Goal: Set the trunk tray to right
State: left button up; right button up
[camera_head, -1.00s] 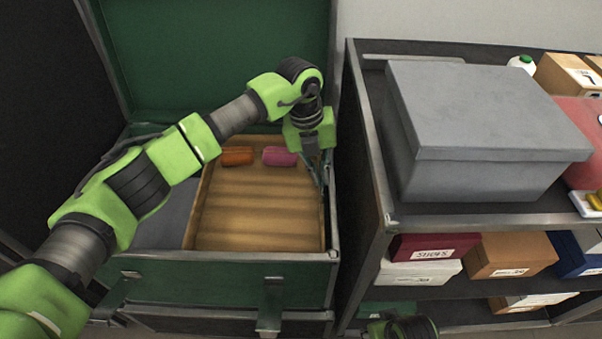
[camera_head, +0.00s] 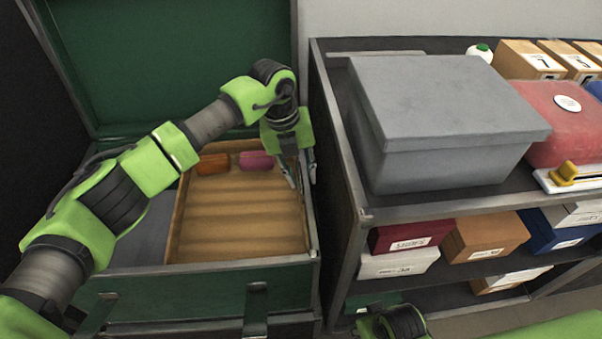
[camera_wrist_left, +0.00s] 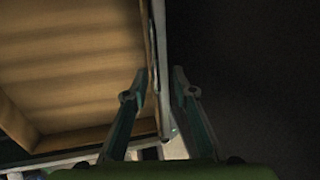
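The wooden trunk tray (camera_head: 240,215) sits inside the open green trunk (camera_head: 200,288), against the trunk's right side. A dark grey strip of the trunk's inside shows on its left. An orange roll (camera_head: 213,164) and a pink roll (camera_head: 256,161) lie at the tray's back. My left gripper (camera_head: 301,182) points down at the tray's right side, over the trunk's right rim. In the left wrist view its fingers (camera_wrist_left: 157,85) are apart, with the tray (camera_wrist_left: 70,65) on the left and the rim between them. Contact cannot be told. My right gripper is not visible; only part of that arm shows at the bottom.
A dark shelf unit (camera_head: 365,214) stands close to the trunk's right. A large grey box (camera_head: 450,100) is on its top, with a red case (camera_head: 560,130) beyond. Labelled boxes fill the lower shelf. The trunk's raised lid (camera_head: 170,60) stands behind.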

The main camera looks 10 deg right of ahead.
pick_arm(q)
notch_tip(320, 180, up, 12)
jog(key=a, duration=0.2)
jog(key=shift+a, duration=0.15)
jog(key=shift+f, duration=0.15)
dwell(0.3)
